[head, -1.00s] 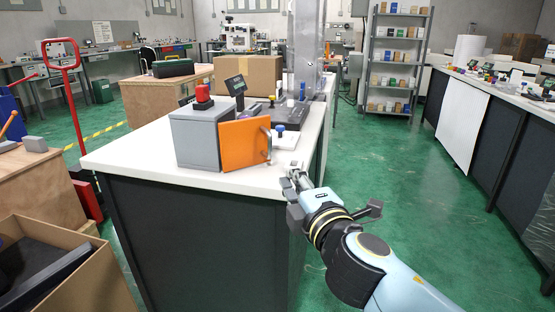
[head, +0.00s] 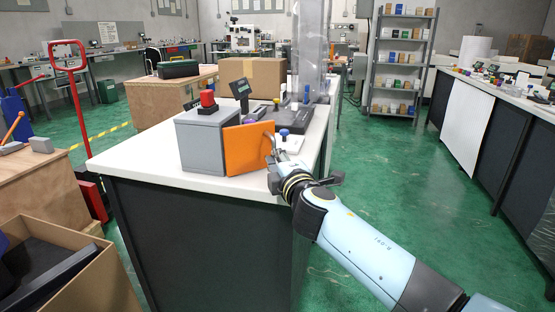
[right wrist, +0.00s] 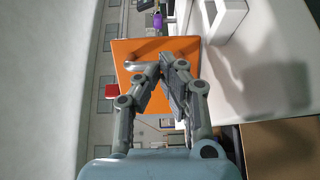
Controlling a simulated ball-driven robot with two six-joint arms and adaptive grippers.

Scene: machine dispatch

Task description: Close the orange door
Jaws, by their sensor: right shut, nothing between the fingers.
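The orange door (head: 244,150) is on the right-hand side of a grey box (head: 203,147) on the white-topped counter. The opening behind the door is hidden, so I cannot tell how far it is ajar. A metal handle (head: 269,145) is near the door's right edge. My right gripper (head: 273,162) is at the handle, over the counter's right edge. In the right wrist view, the closed fingertips (right wrist: 170,64) are beside the handle (right wrist: 146,69), in front of the orange door (right wrist: 133,51). Contact is unclear. My left gripper is out of view.
A red button (head: 207,98) tops the grey box. A small dark display (head: 240,89) and a blue-topped knob (head: 284,133) stand behind the door. A cardboard box (head: 252,77) is farther back. Green floor (head: 390,190) is free to the right.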

